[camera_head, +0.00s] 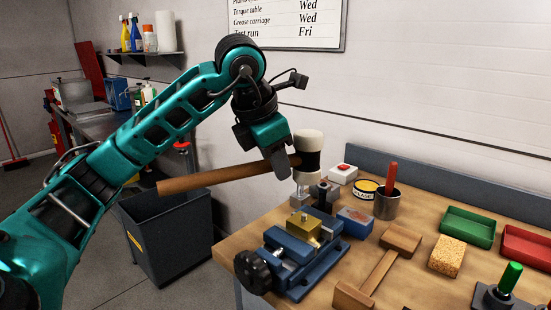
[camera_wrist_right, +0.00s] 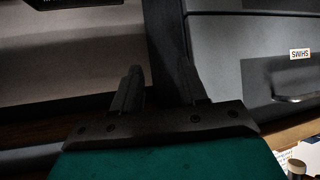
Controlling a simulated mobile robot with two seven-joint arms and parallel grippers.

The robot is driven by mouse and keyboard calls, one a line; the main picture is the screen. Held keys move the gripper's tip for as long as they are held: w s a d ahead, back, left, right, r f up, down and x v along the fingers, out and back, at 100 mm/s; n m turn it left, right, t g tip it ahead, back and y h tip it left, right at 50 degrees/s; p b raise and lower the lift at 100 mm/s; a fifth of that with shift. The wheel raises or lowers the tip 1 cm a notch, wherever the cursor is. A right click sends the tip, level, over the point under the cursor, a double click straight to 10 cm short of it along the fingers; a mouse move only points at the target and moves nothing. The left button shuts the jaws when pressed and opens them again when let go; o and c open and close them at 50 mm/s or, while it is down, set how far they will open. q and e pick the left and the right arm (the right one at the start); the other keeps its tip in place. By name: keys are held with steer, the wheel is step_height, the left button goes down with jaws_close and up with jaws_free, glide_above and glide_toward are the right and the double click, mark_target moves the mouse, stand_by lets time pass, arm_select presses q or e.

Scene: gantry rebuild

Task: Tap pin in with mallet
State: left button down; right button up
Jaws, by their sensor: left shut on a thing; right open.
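My left gripper (camera_head: 281,164) is shut on the wooden handle of a mallet (camera_head: 215,178), close to its head. The mallet's pale head with a dark band (camera_head: 308,150) is held in the air, above and behind the blue vise (camera_head: 300,262). The handle points left, nearly level. A brass block (camera_head: 303,225) sits in the vise jaws. The pin is too small to make out surely at the block. My right gripper (camera_wrist_right: 158,88) shows only in the right wrist view, open and empty, in front of grey drawers.
The wooden bench (camera_head: 330,290) carries a T-shaped wooden tool (camera_head: 380,272), a sponge (camera_head: 447,257), a green tray (camera_head: 468,227), a red tray (camera_head: 527,247) and a metal cup (camera_head: 387,204). A dark bin (camera_head: 170,240) stands left of the bench. A grey drawer labelled SHIMS (camera_wrist_right: 285,75) is near my right gripper.

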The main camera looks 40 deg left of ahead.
arm_select(q)
steer(key=shift+f, duration=0.4)
arm_select(e)
steer(key=shift+f, duration=0.5)
arm_select(q)
step_height(320, 180, down, 9)
steer(key=b, duration=0.7)
arm_select(e)
step_height(320, 180, down, 4)
steer(key=w+a, duration=0.1)
steer(key=a, duration=0.1)
arm_select(q)
steer(key=shift+s+f+b, duration=0.15)
steer(key=shift+b, duration=0.15)
step_height(320, 180, up, 8)
steer(key=p, duration=0.7)
steer(key=shift+r+p, duration=0.4)
steer(key=shift+p, duration=0.05)
arm_select(e)
steer(key=r, duration=0.1)
steer(key=d+r, duration=0.1)
steer(key=r, duration=0.1)
steer(key=s+d+r, duration=0.1)
steer(key=shift+r, duration=0.2)
